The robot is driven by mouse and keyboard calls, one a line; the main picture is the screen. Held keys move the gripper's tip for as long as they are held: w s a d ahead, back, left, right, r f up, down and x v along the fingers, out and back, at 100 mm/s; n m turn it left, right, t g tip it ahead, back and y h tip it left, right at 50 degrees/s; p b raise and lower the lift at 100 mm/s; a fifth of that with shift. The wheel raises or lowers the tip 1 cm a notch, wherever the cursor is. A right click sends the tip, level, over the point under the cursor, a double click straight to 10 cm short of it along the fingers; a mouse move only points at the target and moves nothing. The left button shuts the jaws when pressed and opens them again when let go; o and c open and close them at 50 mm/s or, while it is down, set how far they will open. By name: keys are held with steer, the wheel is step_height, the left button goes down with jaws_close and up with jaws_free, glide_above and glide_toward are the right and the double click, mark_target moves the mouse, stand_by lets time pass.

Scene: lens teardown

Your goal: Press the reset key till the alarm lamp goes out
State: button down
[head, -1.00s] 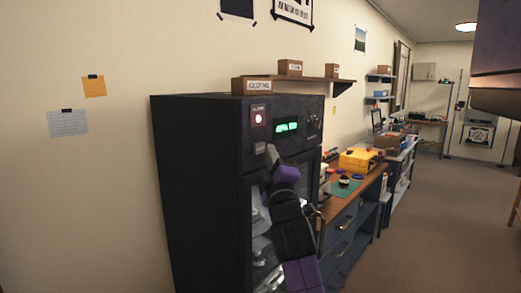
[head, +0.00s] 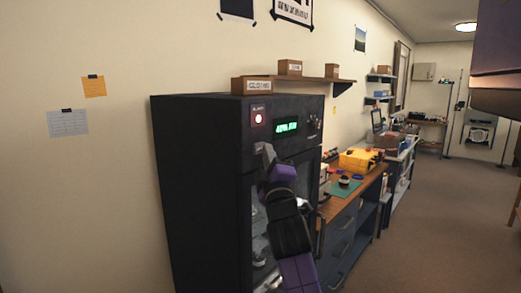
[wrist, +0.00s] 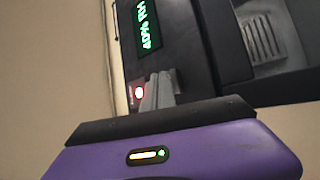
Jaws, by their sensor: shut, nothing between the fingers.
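The black cabinet (head: 205,180) has the alarm lamp (head: 258,118) at the top of its front, and the lamp glows red. It also glows in the wrist view (wrist: 139,92). My gripper (head: 266,152) is shut and empty, with its fingertips at the front panel just below the lamp, where the reset key was visible before. The key is now hidden behind the fingers. I cannot tell whether the fingertips touch it. In the wrist view my shut grey fingers (wrist: 160,91) point at the panel beside the lamp.
A green display (head: 287,127) is lit right of the lamp. A workbench with a yellow case (head: 360,160) stands to the right. The floor (head: 430,220) at right is clear.

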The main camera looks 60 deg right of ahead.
steer(key=shift+w+d, duration=0.1)
steer(key=shift+w, duration=0.35)
stand_by(0.3)
steer(key=shift+s, duration=0.1)
stand_by(0.3)
steer(key=shift+s+a+p, duration=0.2)
steer(key=shift+s+p, duration=0.25)
steer(key=shift+s, duration=0.3)
steer(key=shift+s, duration=0.1)
steer(key=shift+s+a+p, duration=0.2)
steer(key=shift+s+p, duration=0.3)
steer(key=shift+s, duration=0.3)
steer(key=shift+s+a+p, duration=0.2)
steer(key=shift+s+p, duration=0.3)
steer(key=shift+s, duration=0.25)
steer(key=shift+s+a+p, duration=0.2)
steer(key=shift+s+p, duration=0.3)
steer(key=shift+s, duration=0.3)
